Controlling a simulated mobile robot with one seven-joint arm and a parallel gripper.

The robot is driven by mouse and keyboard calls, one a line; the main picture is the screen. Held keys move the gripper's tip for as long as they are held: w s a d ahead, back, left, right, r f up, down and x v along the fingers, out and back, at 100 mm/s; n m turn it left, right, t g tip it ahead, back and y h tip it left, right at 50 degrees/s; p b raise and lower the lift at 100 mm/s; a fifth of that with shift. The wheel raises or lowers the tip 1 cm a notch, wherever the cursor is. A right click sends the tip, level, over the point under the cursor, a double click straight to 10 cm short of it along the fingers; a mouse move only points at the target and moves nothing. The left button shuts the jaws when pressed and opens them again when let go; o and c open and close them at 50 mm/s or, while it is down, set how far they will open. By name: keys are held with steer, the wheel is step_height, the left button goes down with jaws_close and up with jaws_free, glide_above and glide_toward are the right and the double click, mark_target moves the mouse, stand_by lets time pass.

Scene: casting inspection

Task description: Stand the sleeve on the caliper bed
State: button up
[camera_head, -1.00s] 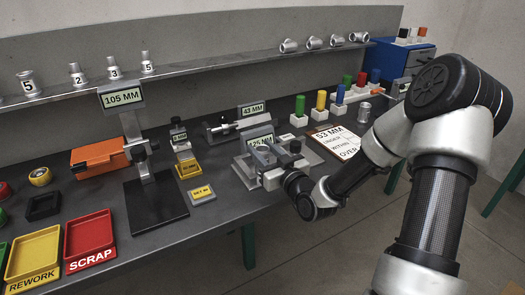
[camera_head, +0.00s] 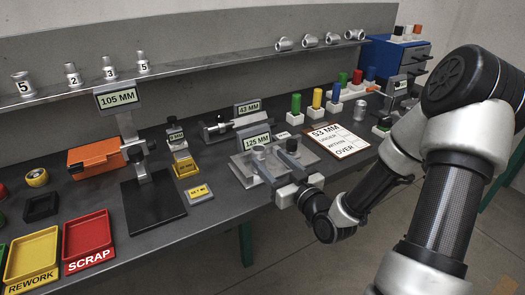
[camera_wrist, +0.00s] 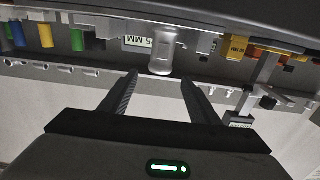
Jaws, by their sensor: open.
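A silver sleeve (camera_wrist: 161,56) shows in the wrist view, which looks upside down. It appears upright, between and just beyond my fingertips. It seems to stand on the caliper bed (camera_head: 242,172), but its foot is not clear. My gripper (camera_head: 274,150) is at the front of the caliper, fingers pointing in over the bed. In the wrist view my gripper (camera_wrist: 160,74) is open, with a gap between each finger and the sleeve. In the head view the fingers largely hide the sleeve. The caliper's display (camera_head: 257,139) reads 125 MM.
A 53 MM card (camera_head: 335,139) lies right of the caliper, with a small metal cylinder (camera_head: 360,109) behind it. Coloured plugs (camera_head: 317,101) stand behind. The 105 MM height gauge (camera_head: 153,195) and scrap tray (camera_head: 88,236) are left. A shelf (camera_head: 195,65) runs along the back.

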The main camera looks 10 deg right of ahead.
steer(key=shift+v, duration=2.35)
